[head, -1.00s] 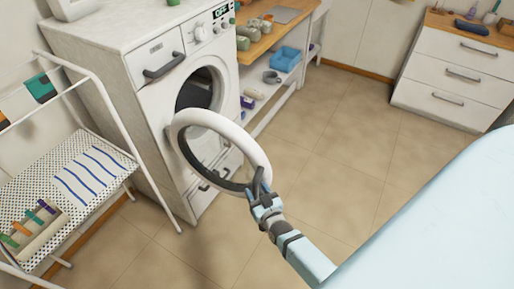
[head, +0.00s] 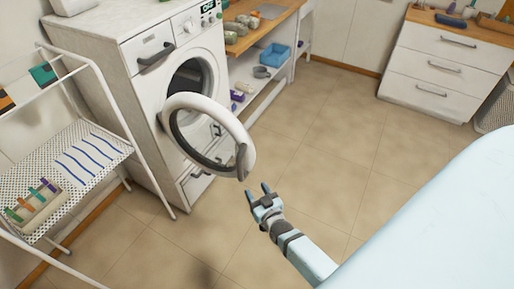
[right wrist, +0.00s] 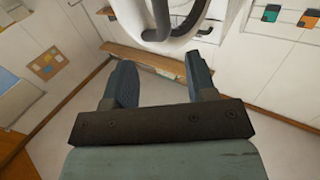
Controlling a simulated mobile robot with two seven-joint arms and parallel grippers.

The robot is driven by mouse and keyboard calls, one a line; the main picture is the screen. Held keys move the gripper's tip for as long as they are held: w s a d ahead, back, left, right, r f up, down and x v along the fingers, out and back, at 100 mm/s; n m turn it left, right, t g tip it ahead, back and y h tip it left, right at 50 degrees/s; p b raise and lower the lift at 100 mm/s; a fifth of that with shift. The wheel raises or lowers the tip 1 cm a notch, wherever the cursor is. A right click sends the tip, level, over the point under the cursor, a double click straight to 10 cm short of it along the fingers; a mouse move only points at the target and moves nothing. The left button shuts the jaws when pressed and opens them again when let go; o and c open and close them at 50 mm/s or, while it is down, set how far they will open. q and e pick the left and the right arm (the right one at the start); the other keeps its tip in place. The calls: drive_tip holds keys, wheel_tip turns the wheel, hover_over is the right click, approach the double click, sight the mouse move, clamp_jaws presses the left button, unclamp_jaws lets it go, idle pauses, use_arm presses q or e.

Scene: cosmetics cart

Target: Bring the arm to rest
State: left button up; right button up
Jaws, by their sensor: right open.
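My right gripper (head: 258,190) is open and empty in the head view, just in front of and below the washing machine door. Its two fingers also show apart in the right wrist view (right wrist: 160,82), with nothing between them. The round white door (head: 249,140) of the washing machine (head: 137,77) stands wide open, and its dark handle (head: 241,161) is close to the fingertips but apart from them. In the right wrist view the door's lower rim and handle (right wrist: 162,20) show beyond the fingers. My left gripper is not in view.
A white rack (head: 106,120) with a dotted shelf stands at the left. A wooden-topped bench (head: 262,27) with a blue bin (head: 274,56) is behind the washer. A white drawer cabinet (head: 440,67) stands at the back right. The tiled floor (head: 320,150) between is clear.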

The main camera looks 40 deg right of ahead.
drive_tip(key=shift+w+f, duration=0.1)
idle(0.3)
drive_tip(key=s+a+r+n+g+y, duration=0.2)
drive_tip(key=s+a, duration=0.3)
drive_tip(key=s, duration=0.3)
drive_tip(key=s+a+r+n+g+y, duration=0.2)
drive_tip(key=s+a+g+y, duration=0.2)
drive_tip(key=s+a, duration=0.2)
drive_tip(key=shift+s+a+n+g, duration=0.3)
drive_tip(key=shift+s+g, duration=0.1)
drive_tip(key=shift+s, duration=0.8)
